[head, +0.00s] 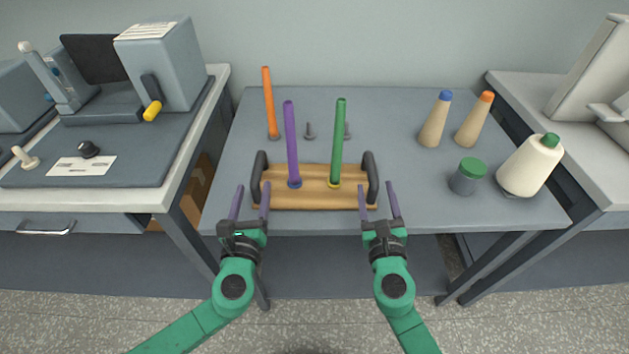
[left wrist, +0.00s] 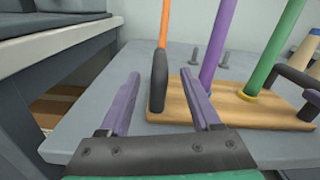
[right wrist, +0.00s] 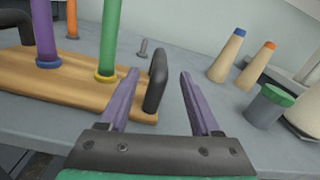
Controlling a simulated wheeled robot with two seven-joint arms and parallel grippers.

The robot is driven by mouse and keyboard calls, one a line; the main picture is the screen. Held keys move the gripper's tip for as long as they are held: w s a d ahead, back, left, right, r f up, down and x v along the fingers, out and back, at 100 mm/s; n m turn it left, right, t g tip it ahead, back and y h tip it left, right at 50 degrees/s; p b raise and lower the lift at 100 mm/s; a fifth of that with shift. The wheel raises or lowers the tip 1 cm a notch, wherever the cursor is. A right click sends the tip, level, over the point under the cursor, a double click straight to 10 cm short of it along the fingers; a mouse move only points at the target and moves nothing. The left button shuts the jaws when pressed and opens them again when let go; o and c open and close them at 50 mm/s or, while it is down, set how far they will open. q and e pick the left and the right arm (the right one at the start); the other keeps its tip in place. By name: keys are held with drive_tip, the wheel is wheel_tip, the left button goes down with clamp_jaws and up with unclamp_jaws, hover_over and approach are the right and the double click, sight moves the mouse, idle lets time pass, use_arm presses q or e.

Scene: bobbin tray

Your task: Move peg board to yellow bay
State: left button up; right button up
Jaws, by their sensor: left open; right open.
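The wooden peg board (head: 314,196) lies near the front edge of the grey table. It has a dark handle at each end: the left handle (head: 260,178) and the right handle (head: 371,178). A purple peg (head: 291,140) stands in a blue ring and a green peg (head: 338,140) in a yellow ring on it. My left gripper (head: 251,202) is open, in front of the left handle, which shows between its fingers in the left wrist view (left wrist: 159,82). My right gripper (head: 378,202) is open, in front of the right handle, also between its fingers in the right wrist view (right wrist: 156,82). No yellow bay is visible.
Behind the board stand an orange peg (head: 269,105) and short grey pins (head: 309,131). Blue-tipped (head: 435,120) and orange-tipped (head: 474,120) cones, a green-lidded jar (head: 467,177) and a cream spool (head: 530,167) stand right. Side benches flank the table.

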sight(257, 164)
use_arm(q)
drive_tip(key=w, duration=0.8)
use_arm(e)
drive_tip(key=w, duration=0.8)
use_arm(q)
clamp_jaws()
use_arm(e)
clamp_jaws()
